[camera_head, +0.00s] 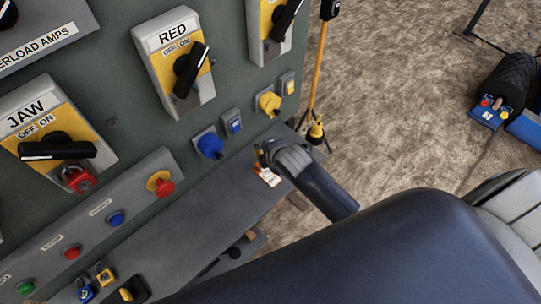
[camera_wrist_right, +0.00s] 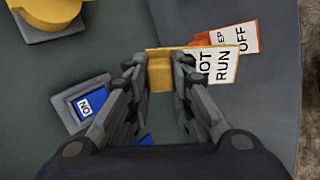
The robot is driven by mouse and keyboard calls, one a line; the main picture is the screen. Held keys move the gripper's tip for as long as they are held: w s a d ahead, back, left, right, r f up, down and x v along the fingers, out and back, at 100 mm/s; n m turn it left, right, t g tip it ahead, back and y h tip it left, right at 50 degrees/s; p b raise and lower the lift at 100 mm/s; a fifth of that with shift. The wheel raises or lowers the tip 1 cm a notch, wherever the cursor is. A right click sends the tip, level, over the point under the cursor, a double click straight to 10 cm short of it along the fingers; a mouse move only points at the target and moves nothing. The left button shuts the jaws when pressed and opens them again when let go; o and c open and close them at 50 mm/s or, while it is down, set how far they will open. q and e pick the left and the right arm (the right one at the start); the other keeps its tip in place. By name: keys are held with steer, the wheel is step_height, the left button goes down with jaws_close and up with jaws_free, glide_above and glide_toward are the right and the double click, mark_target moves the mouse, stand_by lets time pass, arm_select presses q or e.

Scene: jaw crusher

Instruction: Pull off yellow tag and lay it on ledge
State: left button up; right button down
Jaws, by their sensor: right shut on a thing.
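My right gripper (camera_head: 262,153) is at the right end of the ledge (camera_head: 190,212), below the panel. In the right wrist view, its fingers (camera_wrist_right: 158,72) are shut on the yellow tag (camera_wrist_right: 160,73). The tag's white face, with "OT RUN" readable, sticks out to the right (camera_wrist_right: 222,66), partly hidden by a finger. An orange-red and white tag reading "EP" and "OFF" (camera_wrist_right: 242,38) shows just behind it, partly covered. An orange and white tag (camera_head: 267,177) shows below the gripper in the head view. My left gripper is not in view.
The panel carries a blue socket (camera_head: 209,145), a yellow socket (camera_head: 268,103) and a red mushroom button (camera_head: 161,184). Padlocks (camera_head: 105,275) sit at the lower left. A yellow pole (camera_head: 318,75) stands beyond the panel.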

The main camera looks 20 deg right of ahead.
mark_target(265, 174)
steer(key=f+g+p, duration=0.1)
steer(key=g, duration=0.1)
steer(key=s+a+f+n+g+p, duration=0.1)
steer(key=g, duration=0.1)
steer(key=s+f+n+g+p, duration=0.1)
steer(key=shift+a+g, duration=0.15)
steer(key=shift+g, duration=0.25)
steer(key=shift+s+n+g+p, duration=0.6)
steer(key=shift+s+g+p, duration=0.25)
steer(key=shift+g+p, duration=0.2)
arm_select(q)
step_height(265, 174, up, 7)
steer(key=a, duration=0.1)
arm_select(e)
steer(key=shift+g, duration=0.35)
steer(key=f+b, duration=0.1)
steer(key=f, duration=0.1)
steer(key=f+b, duration=0.2)
steer(key=s+f+b, duration=0.1)
steer(key=f, duration=0.1)
steer(key=shift+f, duration=0.25)
steer(key=shift+f+b, duration=0.75)
steer(key=shift+b, duration=0.2)
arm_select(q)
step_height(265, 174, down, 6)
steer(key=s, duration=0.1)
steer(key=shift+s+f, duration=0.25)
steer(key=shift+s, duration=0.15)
